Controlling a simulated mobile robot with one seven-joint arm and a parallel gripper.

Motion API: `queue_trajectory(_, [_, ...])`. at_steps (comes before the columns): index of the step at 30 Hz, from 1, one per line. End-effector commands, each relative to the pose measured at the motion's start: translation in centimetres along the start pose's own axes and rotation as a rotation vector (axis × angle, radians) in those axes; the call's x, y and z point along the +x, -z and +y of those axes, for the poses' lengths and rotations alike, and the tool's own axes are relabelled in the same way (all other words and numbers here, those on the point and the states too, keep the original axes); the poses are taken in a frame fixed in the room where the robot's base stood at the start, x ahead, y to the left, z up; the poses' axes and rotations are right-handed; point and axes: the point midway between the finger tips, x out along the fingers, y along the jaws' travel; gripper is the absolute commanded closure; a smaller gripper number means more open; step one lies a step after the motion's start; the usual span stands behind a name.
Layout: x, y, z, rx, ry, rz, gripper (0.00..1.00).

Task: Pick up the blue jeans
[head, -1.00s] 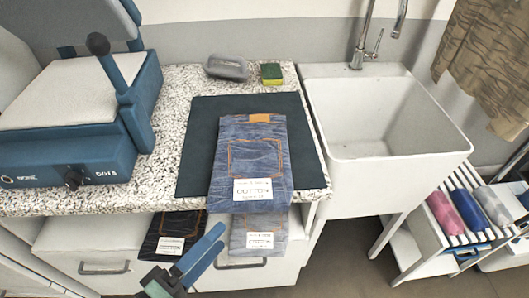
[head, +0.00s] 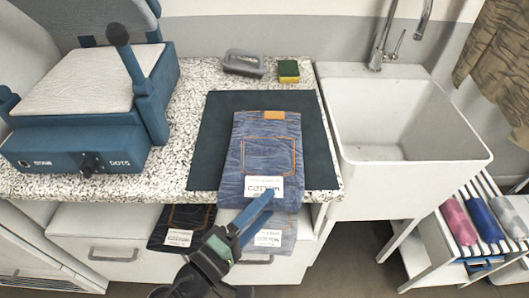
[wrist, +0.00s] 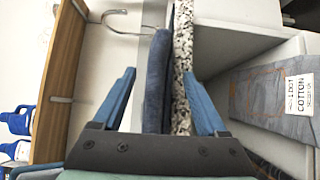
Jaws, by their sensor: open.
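The folded blue jeans (head: 268,140) lie on a dark mat (head: 213,125) on the speckled counter. They have an orange-stitched pocket, a brown patch and a white tag, and their near end sticks out over the counter's front edge. In the wrist view the jeans (wrist: 157,85) show edge-on between the fingers. My gripper (head: 258,215) is open at this near end, and one blue finger overlaps the tag in the head view. In the wrist view my gripper (wrist: 160,90) has one finger on each side of the jeans' edge. I cannot tell whether either finger touches.
Below the counter (wrist: 182,50), dark jeans (head: 183,228) and lighter blue-grey jeans (head: 278,232) lie at the drawers. A blue machine (head: 90,150) stands left. A white sink (head: 410,120) is right.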

Motion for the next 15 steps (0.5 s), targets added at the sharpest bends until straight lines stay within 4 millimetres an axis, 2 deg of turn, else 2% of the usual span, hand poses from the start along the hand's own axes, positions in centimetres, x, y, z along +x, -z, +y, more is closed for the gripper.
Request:
queue_trajectory(4, [1.6, 0.0, 0.0, 0.001, 0.000, 0.000, 0.25])
queue_trajectory(11, [1.8, -0.1, 0.0, 0.001, 0.000, 0.000, 0.25])
queue_trajectory(12, [1.8, -0.1, 0.0, 0.001, 0.000, 0.000, 0.27])
queue_trajectory(15, [1.8, -0.1, 0.0, 0.001, 0.000, 0.000, 0.45])
